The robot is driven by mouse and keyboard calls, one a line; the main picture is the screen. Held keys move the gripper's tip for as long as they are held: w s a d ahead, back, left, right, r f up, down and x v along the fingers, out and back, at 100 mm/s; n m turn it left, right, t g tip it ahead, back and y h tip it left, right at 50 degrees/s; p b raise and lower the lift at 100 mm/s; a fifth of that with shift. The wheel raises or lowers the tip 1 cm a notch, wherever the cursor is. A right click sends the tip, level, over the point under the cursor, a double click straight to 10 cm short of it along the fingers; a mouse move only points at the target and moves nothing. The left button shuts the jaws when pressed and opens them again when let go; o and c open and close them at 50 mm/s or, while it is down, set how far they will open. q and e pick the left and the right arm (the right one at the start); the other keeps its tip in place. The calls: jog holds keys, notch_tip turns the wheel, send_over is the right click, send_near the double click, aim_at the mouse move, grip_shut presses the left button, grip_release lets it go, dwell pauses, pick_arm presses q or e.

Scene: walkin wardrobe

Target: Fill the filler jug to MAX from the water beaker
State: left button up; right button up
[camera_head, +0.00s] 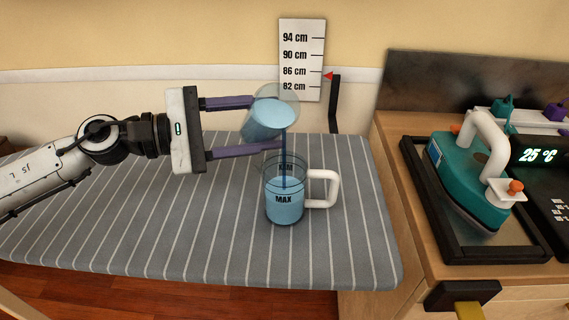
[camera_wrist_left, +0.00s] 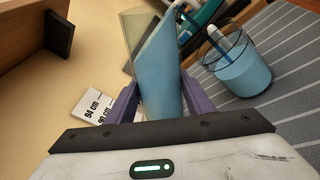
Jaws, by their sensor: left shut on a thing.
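My left gripper (camera_head: 282,122) is shut on the clear water beaker (camera_head: 262,113), with its purple fingers on either side. The beaker is tilted with its mouth towards the right, and it holds blue water. A thin blue stream falls from it into the filler jug (camera_head: 284,215). The jug stands upright on the striped board, its white handle to the right. Its water surface looks a little above the MAX lettering; the exact MAX line is hard to tell. The wrist view shows the tilted beaker (camera_wrist_left: 160,75) and the jug (camera_wrist_left: 240,78). My right gripper is not in view.
The striped ironing board (camera_head: 120,235) has free room left of the jug. A height scale (camera_head: 302,60) stands behind.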

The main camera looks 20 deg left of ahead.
pick_arm(q)
jog(key=shift+w+a+f+b, duration=0.1)
jog(key=shift+f+b, duration=0.2)
jog(key=shift+f, duration=0.05)
dwell(0.3)
jog(key=shift+r+m, duration=0.15)
jog(key=shift+m, duration=0.15)
jog(key=shift+r+p, duration=0.15)
jog(key=shift+p, duration=0.15)
dwell(0.3)
jog(key=shift+w+a+r+m, duration=0.1)
jog(key=shift+r+m, duration=0.1)
jog(key=shift+m, duration=0.2)
dwell(0.5)
jog(key=shift+w+r+m+y+p, duration=0.1)
jog(key=shift+r+m+y+p, duration=0.2)
jog(key=shift+p, duration=0.2)
dwell(0.5)
jog(key=shift+a, duration=0.1)
dwell(0.9)
jog(key=shift+w+f+m, duration=0.1)
jog(key=shift+m, duration=0.6)
dwell(1.7)
